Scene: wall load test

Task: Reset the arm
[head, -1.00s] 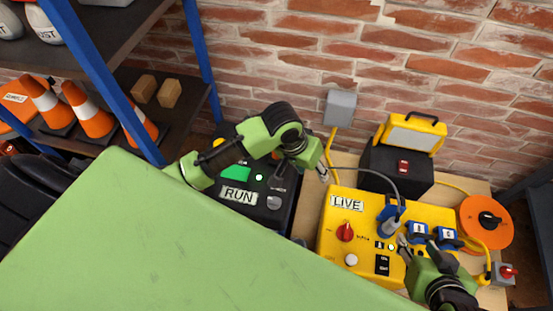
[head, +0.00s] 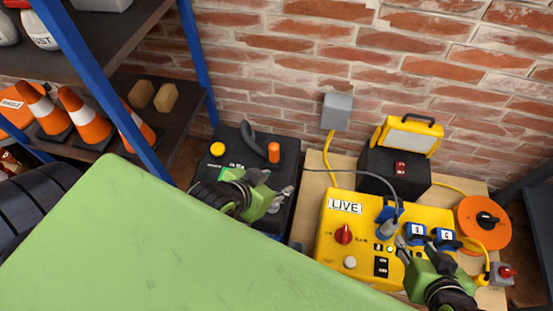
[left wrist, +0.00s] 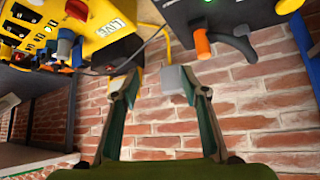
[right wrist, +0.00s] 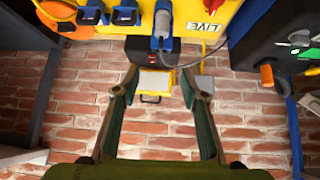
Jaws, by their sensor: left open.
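My left gripper (head: 284,197) hangs over the black machine (head: 262,150), above its front right part, and covers some of its panel. In the left wrist view its two fingers (left wrist: 161,72) stand apart with nothing between them. They point toward the brick wall and the grey wall box. My right gripper (head: 401,242) is over the yellow LIVE panel (head: 340,245), close to the grey and blue plug (head: 388,228). In the right wrist view its fingers (right wrist: 158,72) are spread and empty. The plug (right wrist: 162,30) shows beyond them; I cannot tell whether they touch.
A large green surface (head: 150,250) fills the lower left. A shelf with orange cones (head: 85,117) stands at the left. A work lamp (head: 408,135), an orange reel (head: 483,222) and a grey wall box (head: 336,111) with cables surround the panel. A brick wall closes the back.

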